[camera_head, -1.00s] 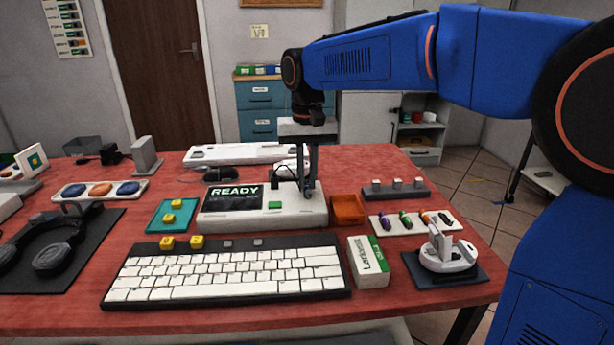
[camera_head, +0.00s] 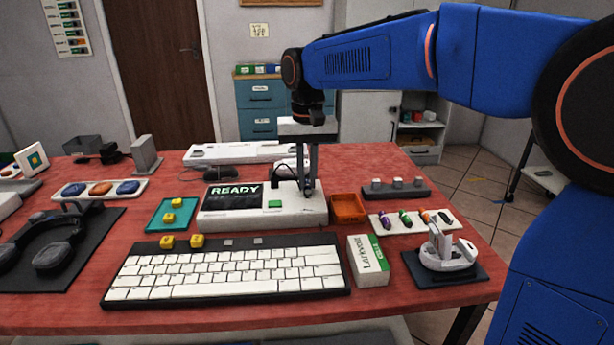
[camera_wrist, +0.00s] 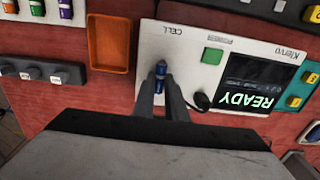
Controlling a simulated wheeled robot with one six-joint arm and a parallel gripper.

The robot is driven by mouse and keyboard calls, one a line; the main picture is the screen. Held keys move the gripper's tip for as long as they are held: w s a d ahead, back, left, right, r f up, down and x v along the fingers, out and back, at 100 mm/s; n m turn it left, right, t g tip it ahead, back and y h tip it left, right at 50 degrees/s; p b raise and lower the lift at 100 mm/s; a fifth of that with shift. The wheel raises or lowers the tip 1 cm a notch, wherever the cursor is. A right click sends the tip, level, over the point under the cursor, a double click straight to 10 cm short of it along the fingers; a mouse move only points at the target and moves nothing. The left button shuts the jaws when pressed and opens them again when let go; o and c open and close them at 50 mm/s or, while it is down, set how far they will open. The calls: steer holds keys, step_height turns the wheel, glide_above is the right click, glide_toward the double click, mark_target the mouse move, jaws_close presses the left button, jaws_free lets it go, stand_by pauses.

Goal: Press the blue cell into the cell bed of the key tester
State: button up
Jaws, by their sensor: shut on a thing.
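The key tester (camera_head: 222,222) is a pale box with a dark screen reading READY and a green button. It also shows in the wrist view (camera_wrist: 184,72). My gripper (camera_wrist: 161,84) is shut on the blue cell (camera_wrist: 160,71), at the end of the tester marked CELL. The fingers and the cell cover the cell bed, so I cannot tell how deep the cell sits. In the head view my gripper (camera_head: 307,190) points down over the tester's right end; the cell is too small to make out there.
An orange bin (camera_head: 347,207) stands just right of the tester. A tray of coloured cells (camera_head: 413,228) lies farther right. A white keyboard (camera_head: 228,271) and a white-green box (camera_head: 369,262) are in front. A black cable (camera_wrist: 202,101) lies close to the gripper.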

steer(key=shift+f, duration=0.35)
stand_by(0.4)
steer(key=o, duration=0.5)
steer(key=shift+r, duration=0.1)
steer(key=shift+r, duration=1.6)
